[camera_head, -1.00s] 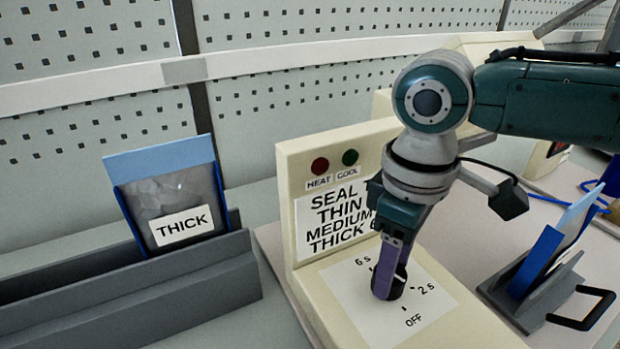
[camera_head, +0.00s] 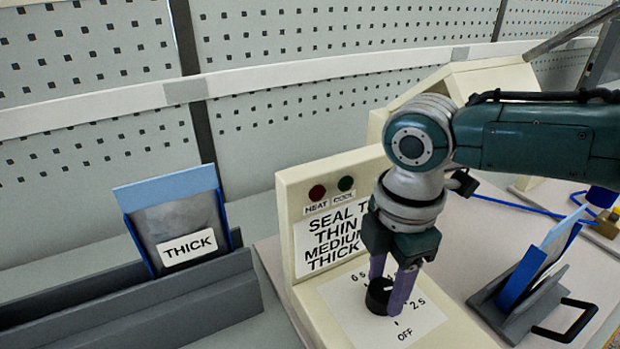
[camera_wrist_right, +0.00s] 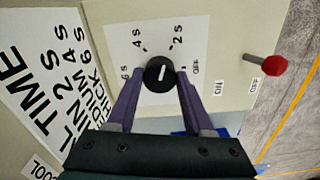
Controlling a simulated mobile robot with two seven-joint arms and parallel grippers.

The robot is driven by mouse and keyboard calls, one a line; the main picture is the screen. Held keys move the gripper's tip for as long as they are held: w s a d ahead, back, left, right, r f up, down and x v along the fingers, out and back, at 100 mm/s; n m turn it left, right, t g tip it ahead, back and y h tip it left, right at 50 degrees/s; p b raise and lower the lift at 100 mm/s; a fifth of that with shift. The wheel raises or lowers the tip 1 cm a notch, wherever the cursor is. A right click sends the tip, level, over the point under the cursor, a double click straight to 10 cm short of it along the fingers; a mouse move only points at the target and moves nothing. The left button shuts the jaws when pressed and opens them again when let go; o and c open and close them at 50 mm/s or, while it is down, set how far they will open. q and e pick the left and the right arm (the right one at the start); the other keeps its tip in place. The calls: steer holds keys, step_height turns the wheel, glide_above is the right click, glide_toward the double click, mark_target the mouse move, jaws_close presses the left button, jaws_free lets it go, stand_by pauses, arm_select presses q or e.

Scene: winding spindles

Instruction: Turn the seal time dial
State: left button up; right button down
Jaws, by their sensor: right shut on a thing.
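The seal time dial (camera_head: 378,298) is a round black knob on a white scale plate (camera_head: 432,318) marked OFF, 2s, 4s and 6s. It sits on the sloped front of the cream sealer (camera_head: 295,190). My right gripper (camera_head: 388,292) reaches down from above, its purple fingers shut on the dial's two sides. In the right wrist view the dial (camera_wrist_right: 159,73) sits between the fingertips (camera_wrist_right: 160,80). Its white mark points roughly up in that view, between 4s and 2s; the exact setting is hard to tell. My left gripper is out of view.
A seal time chart (camera_head: 338,238) and red (camera_head: 317,192) and green (camera_head: 345,183) lamps are on the sealer's upright panel. A THICK pouch (camera_head: 180,225) stands in a grey rack (camera_head: 130,315). A blue-edged holder (camera_head: 535,275) stands at right. A red knob (camera_wrist_right: 274,65) sticks out near the dial.

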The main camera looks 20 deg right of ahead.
mark_target(384, 289)
steer(key=n, duration=0.4)
steer(key=shift+n, duration=0.3)
steer(key=shift+w+n, duration=0.1)
steer(key=shift+n, duration=2.5)
steer(key=shift+a, duration=0.1)
steer(key=shift+c, duration=1.4)
jaws_free()
step_height(384, 289, up, 10)
